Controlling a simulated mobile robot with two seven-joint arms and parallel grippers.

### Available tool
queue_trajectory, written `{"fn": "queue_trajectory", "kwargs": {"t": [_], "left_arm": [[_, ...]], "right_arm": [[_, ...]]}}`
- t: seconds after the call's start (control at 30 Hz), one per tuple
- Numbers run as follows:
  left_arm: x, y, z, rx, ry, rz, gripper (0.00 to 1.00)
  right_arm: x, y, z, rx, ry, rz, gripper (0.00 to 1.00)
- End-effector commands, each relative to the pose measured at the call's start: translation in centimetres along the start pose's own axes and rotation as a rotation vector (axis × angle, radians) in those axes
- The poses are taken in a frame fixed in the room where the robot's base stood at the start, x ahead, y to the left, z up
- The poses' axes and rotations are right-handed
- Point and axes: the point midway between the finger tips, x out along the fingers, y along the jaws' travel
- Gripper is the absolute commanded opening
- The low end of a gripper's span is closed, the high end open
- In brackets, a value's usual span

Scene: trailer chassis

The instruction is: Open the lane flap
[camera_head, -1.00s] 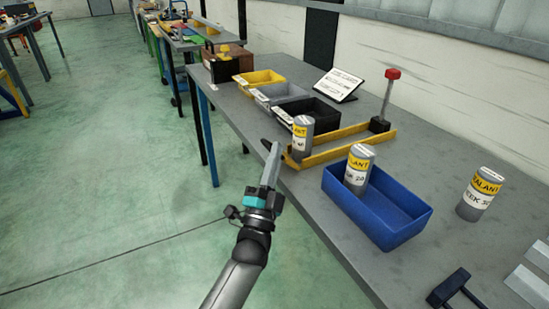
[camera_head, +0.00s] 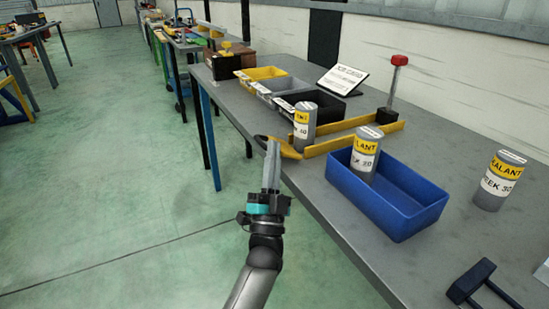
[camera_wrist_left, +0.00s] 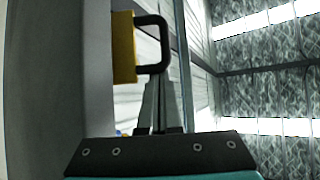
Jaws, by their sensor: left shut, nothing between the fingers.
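The yellow lane (camera_head: 340,143) lies on the grey bench, with its yellow flap (camera_head: 290,152) at the near-left end by the bench edge. In the left wrist view the flap shows as a yellow panel (camera_wrist_left: 123,48) with a black loop handle (camera_wrist_left: 152,44). My left gripper (camera_head: 272,146) is shut and empty, pointing up at the flap's outer end. In the wrist view its fingers (camera_wrist_left: 158,100) reach up beside the handle; I cannot tell whether they touch it. A grey sealant can (camera_head: 305,117) stands upright near the flap. My right gripper is not in view.
A blue bin (camera_head: 408,222) holding a can (camera_head: 365,150) sits close right of the lane. Another can (camera_head: 499,182) stands farther right. A red-topped post (camera_head: 394,85) and small trays (camera_head: 315,106) are behind. The floor left of the bench is clear.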

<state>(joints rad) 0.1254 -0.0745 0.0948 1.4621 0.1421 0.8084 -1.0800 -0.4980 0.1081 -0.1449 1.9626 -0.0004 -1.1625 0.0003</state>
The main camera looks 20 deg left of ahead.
Motion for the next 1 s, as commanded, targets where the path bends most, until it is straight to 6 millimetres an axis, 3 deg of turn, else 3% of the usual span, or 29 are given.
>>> {"fn": "queue_trajectory", "kwargs": {"t": [0.77, 1.0], "left_arm": [[-0.2, 0.0, 0.1, -0.013, 0.0, -0.018, 0.0], [-3.2, 0.1, 0.1, -0.013, -0.003, -0.013, 0.0]], "right_arm": [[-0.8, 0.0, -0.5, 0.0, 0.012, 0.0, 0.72], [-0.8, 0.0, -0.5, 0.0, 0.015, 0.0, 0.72]]}}
